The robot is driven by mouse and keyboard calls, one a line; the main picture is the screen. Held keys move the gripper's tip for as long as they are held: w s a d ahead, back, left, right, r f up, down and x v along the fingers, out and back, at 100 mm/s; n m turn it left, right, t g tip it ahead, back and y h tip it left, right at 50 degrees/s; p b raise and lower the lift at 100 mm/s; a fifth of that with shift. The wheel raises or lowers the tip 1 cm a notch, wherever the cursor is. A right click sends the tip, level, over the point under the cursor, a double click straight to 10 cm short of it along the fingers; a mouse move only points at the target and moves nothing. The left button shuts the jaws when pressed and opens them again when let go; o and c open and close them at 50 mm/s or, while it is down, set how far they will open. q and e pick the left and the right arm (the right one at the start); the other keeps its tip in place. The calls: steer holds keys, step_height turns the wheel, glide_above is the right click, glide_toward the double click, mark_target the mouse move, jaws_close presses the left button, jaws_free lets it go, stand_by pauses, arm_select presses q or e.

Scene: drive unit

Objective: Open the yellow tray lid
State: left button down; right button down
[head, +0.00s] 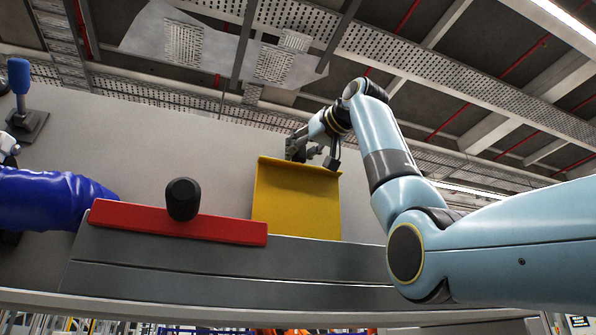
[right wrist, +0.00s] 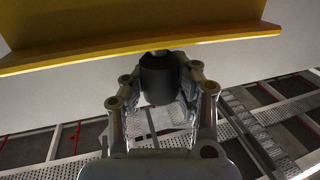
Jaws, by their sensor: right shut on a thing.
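The yellow tray lid (head: 298,205) stands upright above the grey unit, its flat face towards me and its lipped edge at the top. In the right wrist view, the yellow lid (right wrist: 130,38) crosses the top of the picture. My right gripper (head: 312,152) is at the lid's upper edge. In the right wrist view, my right gripper (right wrist: 160,95) is shut on a dark round knob (right wrist: 158,75) that sticks out from beside the yellow edge. The fingers partly hide the knob. I cannot make out my left gripper.
A red lid (head: 180,222) with a black knob (head: 183,199) lies left of the yellow one on the grey unit (head: 230,262). A dark blue rounded part (head: 50,200) is at the left edge. A blue-topped lever (head: 19,80) stands on the grey panel (head: 150,140) behind.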

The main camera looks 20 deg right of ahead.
steer(key=s+f+n+t+y+b, duration=0.1)
steer(key=s+t+b, duration=0.2)
steer(key=s+b, duration=0.4)
steer(key=shift+f+b, duration=0.35)
steer(key=shift+b, duration=0.4)
steer(key=shift+d, duration=0.1)
steer(key=c, duration=1)
jaws_free()
steer(key=shift+d, duration=0.15)
steer(key=shift+o, duration=0.3)
steer(key=shift+s, duration=0.1)
steer(key=v, duration=1.2)
